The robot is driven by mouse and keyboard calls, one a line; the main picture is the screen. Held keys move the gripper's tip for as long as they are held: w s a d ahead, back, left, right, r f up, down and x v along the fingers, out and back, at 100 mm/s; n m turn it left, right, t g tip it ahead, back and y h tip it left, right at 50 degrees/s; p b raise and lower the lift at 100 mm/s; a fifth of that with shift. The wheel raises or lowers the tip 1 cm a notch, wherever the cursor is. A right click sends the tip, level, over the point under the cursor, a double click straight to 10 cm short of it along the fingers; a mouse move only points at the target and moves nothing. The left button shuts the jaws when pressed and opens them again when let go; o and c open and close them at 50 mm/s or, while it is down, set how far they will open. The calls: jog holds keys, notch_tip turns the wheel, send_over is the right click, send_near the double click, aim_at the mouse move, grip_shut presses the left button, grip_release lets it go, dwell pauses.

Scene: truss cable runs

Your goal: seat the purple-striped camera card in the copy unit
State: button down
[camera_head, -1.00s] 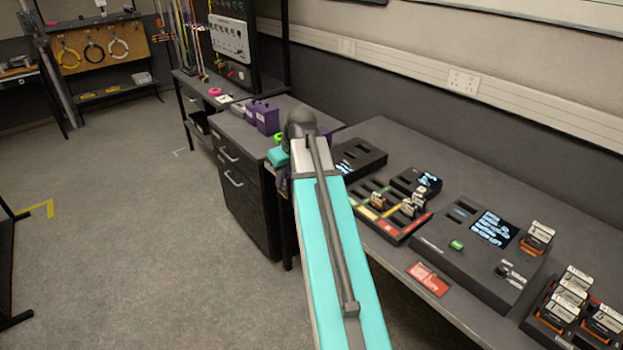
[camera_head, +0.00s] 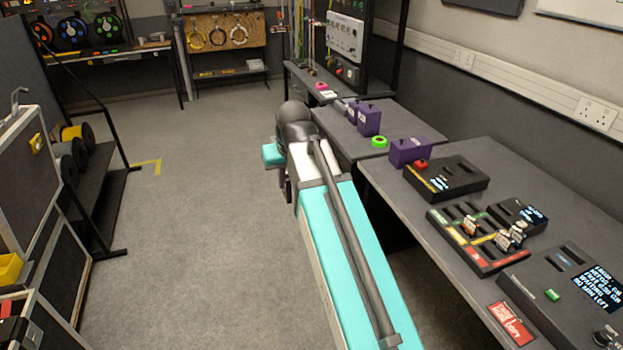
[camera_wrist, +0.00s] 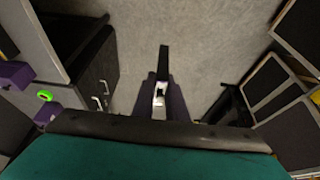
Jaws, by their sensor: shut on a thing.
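My gripper (camera_wrist: 161,92) is shut on a small white card (camera_wrist: 159,98) with a purple mark, held above the grey floor. The likely copy unit (camera_head: 535,306) is a black sloped box at the lower right of the head view. It has slots, a lit text screen (camera_head: 598,284), a green button and a dark knob, and the frame edge cuts it off. My gripper is well away from it, off to the left of the bench.
A red label (camera_head: 510,323) lies before the unit. A sorting tray (camera_head: 486,262) with cards, a small screen device (camera_head: 518,214) and a black slotted box (camera_head: 446,184) share the bench. A purple box (camera_head: 410,152) stands behind. Open floor (camera_head: 190,240) lies left; cases (camera_head: 32,170) stand far left.

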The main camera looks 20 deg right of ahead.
jog(key=shift+a+r, duration=0.2)
jog(key=shift+a, duration=1.05)
jog(key=shift+d, duration=0.1)
